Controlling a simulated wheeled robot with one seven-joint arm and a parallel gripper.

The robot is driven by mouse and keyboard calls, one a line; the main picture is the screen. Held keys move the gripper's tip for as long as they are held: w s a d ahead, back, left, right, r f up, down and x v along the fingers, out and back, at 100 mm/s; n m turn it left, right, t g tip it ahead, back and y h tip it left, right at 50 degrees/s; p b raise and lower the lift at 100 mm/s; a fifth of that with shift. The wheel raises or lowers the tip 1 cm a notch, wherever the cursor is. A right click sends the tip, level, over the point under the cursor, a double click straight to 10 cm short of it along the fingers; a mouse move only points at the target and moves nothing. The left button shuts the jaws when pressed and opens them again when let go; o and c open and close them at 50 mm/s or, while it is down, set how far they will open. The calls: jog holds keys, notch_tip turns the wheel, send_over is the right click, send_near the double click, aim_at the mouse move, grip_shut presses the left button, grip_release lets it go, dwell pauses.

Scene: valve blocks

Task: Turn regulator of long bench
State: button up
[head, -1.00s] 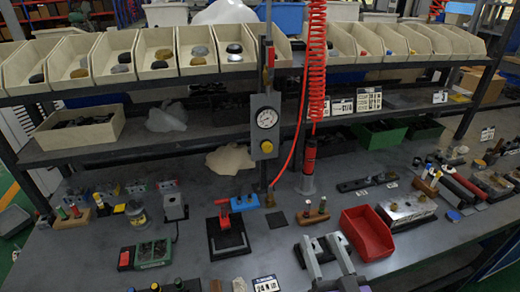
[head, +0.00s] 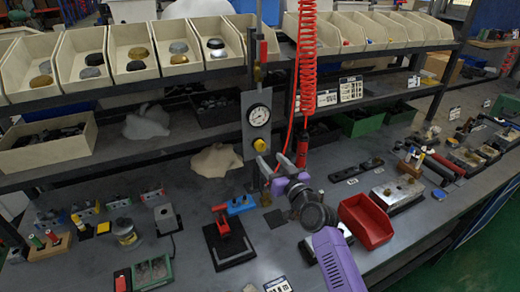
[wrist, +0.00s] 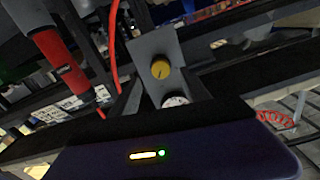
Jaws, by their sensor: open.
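The regulator is a grey panel (head: 257,100) on a dark post of the long bench (head: 180,235), with a white round gauge (head: 259,115) above a yellow knob (head: 261,145). In the wrist view it appears upside down, with the yellow knob (wrist: 161,69) above the partly hidden gauge (wrist: 175,101). My gripper (head: 271,158) is open, with its two grey fingers pointing up toward the panel, just below and right of the knob in the head view. The fingers look empty. Contact with the knob cannot be made out.
A red coiled hose (head: 304,60) with a red and black tool (head: 302,150) hangs just right of the regulator. A shelf with beige bins (head: 180,60) runs behind. A red tray (head: 366,220) and a red-handled clamp (head: 222,225) stand on the bench below.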

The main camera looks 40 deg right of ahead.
aim_at(261, 149)
jog(key=p+x, duration=0.1)
jog(key=x, duration=0.5)
jog(key=shift+w+d, duration=0.1)
jog(key=shift+w, duration=0.2)
grip_shut()
